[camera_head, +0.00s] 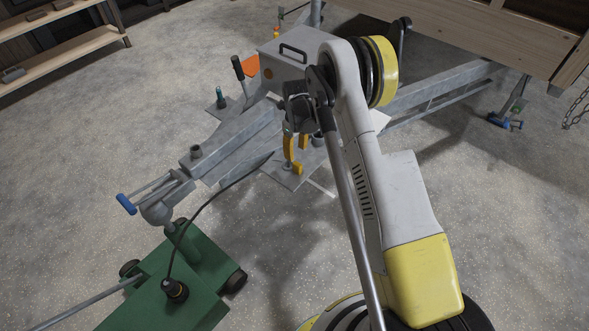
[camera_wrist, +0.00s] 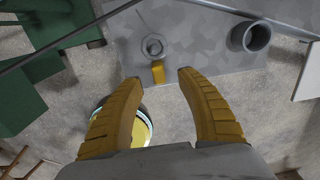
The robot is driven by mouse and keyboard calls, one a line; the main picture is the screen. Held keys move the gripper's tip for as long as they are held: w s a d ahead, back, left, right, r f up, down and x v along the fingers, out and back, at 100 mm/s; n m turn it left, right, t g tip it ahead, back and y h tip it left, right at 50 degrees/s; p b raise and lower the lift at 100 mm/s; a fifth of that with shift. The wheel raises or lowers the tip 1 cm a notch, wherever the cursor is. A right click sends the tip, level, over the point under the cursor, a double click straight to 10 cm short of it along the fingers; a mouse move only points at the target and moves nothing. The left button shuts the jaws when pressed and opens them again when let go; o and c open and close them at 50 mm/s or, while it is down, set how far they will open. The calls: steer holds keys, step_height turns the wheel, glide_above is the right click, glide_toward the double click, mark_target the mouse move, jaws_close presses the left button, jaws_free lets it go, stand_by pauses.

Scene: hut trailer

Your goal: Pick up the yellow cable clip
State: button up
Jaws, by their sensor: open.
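The yellow cable clip (camera_head: 297,169) is a small yellow piece on the grey metal plate at the trailer's front. In the wrist view the clip (camera_wrist: 158,72) lies near the plate's edge, beside a round ring-like fitting. My gripper (camera_head: 296,154) points down over the plate, close to the clip. In the wrist view my gripper (camera_wrist: 159,79) has its two yellow fingers spread, with the clip showing between and just past the tips. Nothing is held. The exact height of the fingertips over the clip is hard to tell.
A grey round cup or tube (camera_wrist: 251,36) stands on the plate to the right in the wrist view. A dark cable (camera_head: 222,189) runs past the plate to the green wheeled jack (camera_head: 205,255). A grey box (camera_head: 290,62) with a handle is behind my gripper.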

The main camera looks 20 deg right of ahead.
mark_target(295, 162)
steer(key=f+b, duration=0.1)
steer(key=f, duration=0.1)
steer(key=f+b, duration=0.1)
steer(key=f, duration=0.1)
steer(key=f+b, duration=0.1)
steer(key=f, duration=0.1)
steer(key=shift+a+f, duration=0.25)
steer(key=shift+f, duration=0.15)
steer(key=shift+r, duration=0.1)
jaws_close()
